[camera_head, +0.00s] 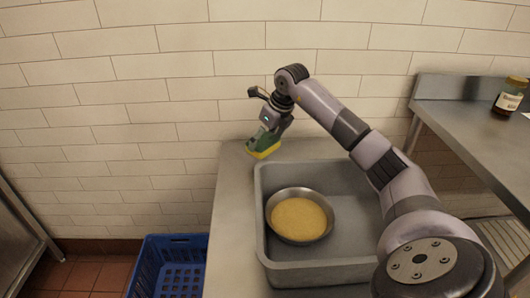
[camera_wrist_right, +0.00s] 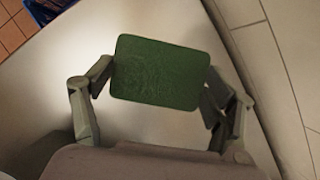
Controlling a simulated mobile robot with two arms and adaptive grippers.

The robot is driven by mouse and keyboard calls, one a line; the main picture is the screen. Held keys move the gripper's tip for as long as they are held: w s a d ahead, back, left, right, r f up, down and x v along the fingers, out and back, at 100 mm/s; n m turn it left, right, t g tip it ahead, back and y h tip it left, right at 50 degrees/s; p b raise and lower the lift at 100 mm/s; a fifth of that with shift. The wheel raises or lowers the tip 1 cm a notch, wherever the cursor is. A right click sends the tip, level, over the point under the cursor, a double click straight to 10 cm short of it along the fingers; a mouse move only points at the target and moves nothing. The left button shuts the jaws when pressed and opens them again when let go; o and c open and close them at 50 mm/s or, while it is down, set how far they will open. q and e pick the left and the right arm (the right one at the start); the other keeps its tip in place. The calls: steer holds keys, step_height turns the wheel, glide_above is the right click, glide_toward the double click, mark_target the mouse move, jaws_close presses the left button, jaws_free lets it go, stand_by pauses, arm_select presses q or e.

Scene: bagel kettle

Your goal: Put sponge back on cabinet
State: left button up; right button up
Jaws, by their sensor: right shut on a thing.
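The sponge (camera_head: 264,149), green with a yellow face, is held at the back left corner of the metal cabinet top (camera_head: 232,190). My right gripper (camera_head: 264,142) is shut on it. In the right wrist view the sponge's green face (camera_wrist_right: 160,72) sits between the two fingers of my right gripper (camera_wrist_right: 158,85), with the pale cabinet top below. Whether the sponge touches the surface cannot be told. My left gripper is not in view.
A grey bin (camera_head: 262,215) on the cabinet holds a metal bowl (camera_head: 273,222) of yellow contents. A blue crate (camera_head: 146,268) stands on the floor at left. A jar (camera_head: 509,98) stands on the right counter (camera_head: 450,108). The tiled wall is close behind my gripper.

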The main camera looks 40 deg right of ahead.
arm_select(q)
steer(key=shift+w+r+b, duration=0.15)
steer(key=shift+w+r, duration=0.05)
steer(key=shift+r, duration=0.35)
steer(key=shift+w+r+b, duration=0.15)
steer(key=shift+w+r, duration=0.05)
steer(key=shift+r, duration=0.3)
arm_select(e)
steer(key=shift+f, duration=2.1)
steer(key=shift+f, duration=0.1)
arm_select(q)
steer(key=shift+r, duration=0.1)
arm_select(e)
steer(key=o, duration=1.1)
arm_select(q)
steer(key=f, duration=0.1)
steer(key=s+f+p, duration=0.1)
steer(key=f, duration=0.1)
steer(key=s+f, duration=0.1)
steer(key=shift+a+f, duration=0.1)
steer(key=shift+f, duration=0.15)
arm_select(e)
steer(key=v, duration=1.2)
